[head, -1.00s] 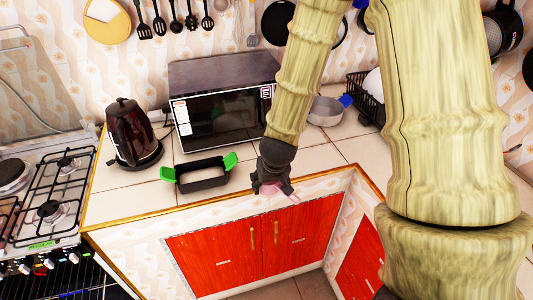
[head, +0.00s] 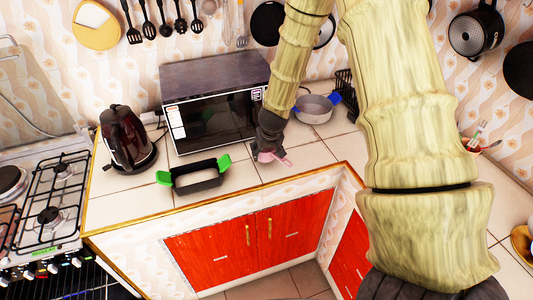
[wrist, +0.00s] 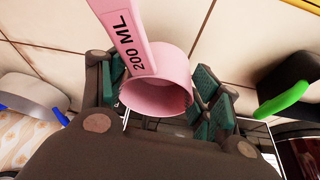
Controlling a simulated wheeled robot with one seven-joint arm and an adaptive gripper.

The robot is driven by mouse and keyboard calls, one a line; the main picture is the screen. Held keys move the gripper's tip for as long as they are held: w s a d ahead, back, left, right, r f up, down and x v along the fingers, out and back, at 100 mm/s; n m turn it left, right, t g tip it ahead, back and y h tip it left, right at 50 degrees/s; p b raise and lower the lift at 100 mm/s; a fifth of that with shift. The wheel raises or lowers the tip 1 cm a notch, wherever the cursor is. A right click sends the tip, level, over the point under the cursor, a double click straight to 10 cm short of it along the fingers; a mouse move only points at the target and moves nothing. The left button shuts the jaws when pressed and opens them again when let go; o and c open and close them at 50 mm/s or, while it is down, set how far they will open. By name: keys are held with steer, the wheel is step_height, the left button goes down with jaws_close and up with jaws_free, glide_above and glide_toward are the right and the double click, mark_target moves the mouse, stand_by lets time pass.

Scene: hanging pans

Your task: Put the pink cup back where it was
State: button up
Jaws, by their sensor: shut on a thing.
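The pink cup (wrist: 165,85) is a measuring cup marked "200 ML" on its handle. In the wrist view it sits between the teal finger pads of my gripper (wrist: 160,105), with its handle toward the top left. In the head view my gripper (head: 266,152) is shut on the pink cup (head: 274,158) over the counter, just in front of the microwave's right side. Only part of the cup and its handle shows there. I cannot tell whether the cup touches the counter.
A black baking dish with green handles (head: 195,180) stands left of my gripper. The microwave (head: 212,112) is behind, with a grey pan (head: 314,108) to its right. A dark kettle (head: 125,140) stands at the left. Tiles (head: 310,155) right of the gripper are clear.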

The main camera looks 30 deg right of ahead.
mark_target(266, 156)
steer(key=shift+w+d+p, duration=0.3)
steer(key=shift+w+d, duration=0.05)
steer(key=shift+w, duration=0.1)
steer(key=shift+a+f+p, duration=0.1)
steer(key=shift+f+p, duration=0.55)
steer(key=shift+f, duration=1.15)
steer(key=shift+f, duration=0.2)
steer(key=o, duration=1.1)
steer(key=shift+o, duration=0.2)
steer(key=shift+r, duration=0.1)
steer(key=shift+r, duration=0.15)
steer(key=b+v, duration=0.2)
steer(key=v, duration=1)
